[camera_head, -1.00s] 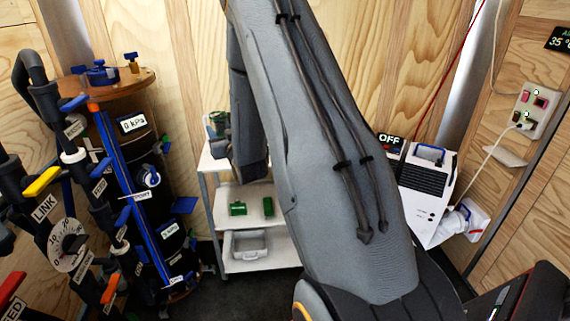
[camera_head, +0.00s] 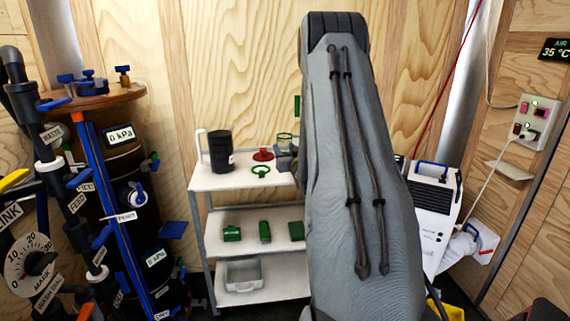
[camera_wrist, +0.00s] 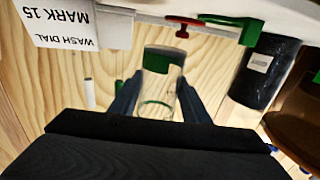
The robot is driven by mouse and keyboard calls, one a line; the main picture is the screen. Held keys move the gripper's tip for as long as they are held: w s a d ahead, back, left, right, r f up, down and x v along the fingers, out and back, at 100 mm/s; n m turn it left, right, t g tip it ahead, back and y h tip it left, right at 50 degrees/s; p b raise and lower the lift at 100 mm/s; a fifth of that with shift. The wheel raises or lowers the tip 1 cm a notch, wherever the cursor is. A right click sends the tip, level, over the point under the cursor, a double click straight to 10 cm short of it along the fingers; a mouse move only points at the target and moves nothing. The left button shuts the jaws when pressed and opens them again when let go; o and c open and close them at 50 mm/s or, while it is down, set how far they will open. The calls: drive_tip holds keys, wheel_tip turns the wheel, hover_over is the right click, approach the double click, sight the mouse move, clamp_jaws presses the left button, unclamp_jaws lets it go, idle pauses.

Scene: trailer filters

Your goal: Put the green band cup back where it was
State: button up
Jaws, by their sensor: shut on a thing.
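The green band cup (camera_wrist: 158,88) is clear with green bands. In the wrist view it sits between the two fingers of my gripper (camera_wrist: 152,100), which is shut on it. In the head view the cup (camera_head: 285,139) shows at the back of the white cart's top shelf (camera_head: 232,178), just left of my arm. My gripper (camera_head: 285,160) is mostly hidden there by my arm. I cannot tell whether the cup touches the shelf. A green ring (camera_head: 260,170) and a red piece (camera_head: 263,154) are on the shelf, left of the cup.
A black canister (camera_head: 220,151) stands on the top shelf's left. Green blocks (camera_head: 264,231) lie on the middle shelf, and a grey bin (camera_head: 244,275) is below. A valve column (camera_head: 125,200) stands left and a white unit (camera_head: 433,200) right. A "WASH DIAL MARK 15" card (camera_wrist: 66,25) shows in the wrist view.

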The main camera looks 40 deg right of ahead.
drive_tip(key=shift+f, duration=2.3)
drive_tip(key=shift+f, duration=0.1)
drive_tip(key=shift+f, duration=0.15)
drive_tip(key=o, duration=1.1)
